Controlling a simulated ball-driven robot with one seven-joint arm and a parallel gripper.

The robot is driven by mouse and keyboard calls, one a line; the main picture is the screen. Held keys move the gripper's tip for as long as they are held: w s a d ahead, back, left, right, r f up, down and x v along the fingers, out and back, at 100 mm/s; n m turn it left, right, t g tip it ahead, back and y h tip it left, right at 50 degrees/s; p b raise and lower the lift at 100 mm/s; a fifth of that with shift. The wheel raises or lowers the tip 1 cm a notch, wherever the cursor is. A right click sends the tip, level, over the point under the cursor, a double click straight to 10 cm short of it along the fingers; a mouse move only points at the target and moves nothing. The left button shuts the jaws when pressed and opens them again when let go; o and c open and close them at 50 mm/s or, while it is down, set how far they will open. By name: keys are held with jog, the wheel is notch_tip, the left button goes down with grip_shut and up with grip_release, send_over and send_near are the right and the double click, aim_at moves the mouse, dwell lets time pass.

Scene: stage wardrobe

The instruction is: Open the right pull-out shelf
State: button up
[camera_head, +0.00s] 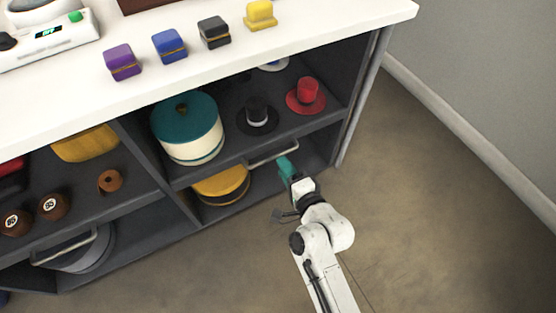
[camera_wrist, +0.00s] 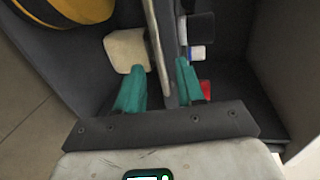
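The right pull-out shelf (camera_head: 296,171) is low in the right half of the dark cabinet, under the shelf with the hats. Its pale bar handle (camera_head: 273,154) shows just behind my gripper (camera_head: 285,166). In the wrist view the handle (camera_wrist: 158,50) runs lengthwise between the two teal fingers of my gripper (camera_wrist: 160,78). The fingers are apart, one on each side of the bar, with a small gap visible on both sides. The right finger looks closer to the bar. Contact cannot be made out. The handle's far end is out of the wrist view.
A yellow round box (camera_head: 222,186) sits in the lower right compartment. Above it are a teal-lidded round box (camera_head: 187,128), a black hat (camera_head: 257,116) and a red hat (camera_head: 306,95). Another handle (camera_head: 65,247) is at lower left. The floor (camera_head: 430,220) to the right is clear.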

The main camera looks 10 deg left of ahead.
jog(key=b+x, duration=0.1)
jog(key=x, duration=0.3)
jog(key=shift+w+a+f, duration=0.1)
jog(key=shift+w+a, duration=0.1)
jog(key=shift+w, duration=0.05)
grip_shut()
dwell(0.5)
